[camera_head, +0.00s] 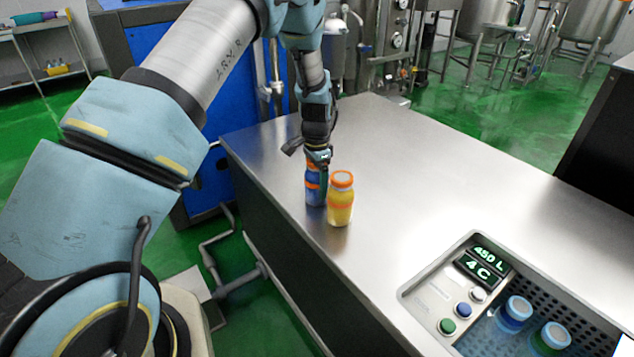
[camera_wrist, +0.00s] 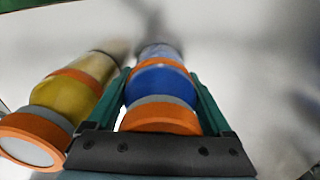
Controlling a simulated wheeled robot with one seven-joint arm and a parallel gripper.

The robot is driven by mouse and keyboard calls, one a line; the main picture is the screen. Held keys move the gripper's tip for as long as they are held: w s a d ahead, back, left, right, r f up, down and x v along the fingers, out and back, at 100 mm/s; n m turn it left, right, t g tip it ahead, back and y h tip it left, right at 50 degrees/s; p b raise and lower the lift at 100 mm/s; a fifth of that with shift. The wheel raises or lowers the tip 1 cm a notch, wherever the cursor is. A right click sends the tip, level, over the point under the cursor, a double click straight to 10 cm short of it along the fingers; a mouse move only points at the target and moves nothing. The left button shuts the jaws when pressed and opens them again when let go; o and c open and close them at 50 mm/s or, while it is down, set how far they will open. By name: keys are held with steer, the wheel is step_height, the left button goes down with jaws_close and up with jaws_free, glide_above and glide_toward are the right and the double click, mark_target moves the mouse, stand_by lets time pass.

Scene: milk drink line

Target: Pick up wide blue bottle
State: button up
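The blue bottle (camera_head: 314,190) has an orange cap and an orange band and stands upright near the left edge of the steel counter. My gripper (camera_head: 319,160) is pointed down over it and hides its top in the head view. In the wrist view the blue bottle (camera_wrist: 160,85) lies between the two green fingers of my gripper (camera_wrist: 158,80). The fingers run close along both its sides. Whether they press on it cannot be told. The bottle appears to rest on the counter.
A yellow bottle (camera_head: 341,200) with an orange cap stands right beside the blue one; in the wrist view it is at the left (camera_wrist: 62,100). A control panel (camera_head: 425,297) with a recessed tray holding two capped bottles is at the front right. The counter (camera_head: 430,170) is otherwise clear.

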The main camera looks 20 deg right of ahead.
jaws_close()
stand_by(0.5)
steer(key=shift+r, duration=0.1)
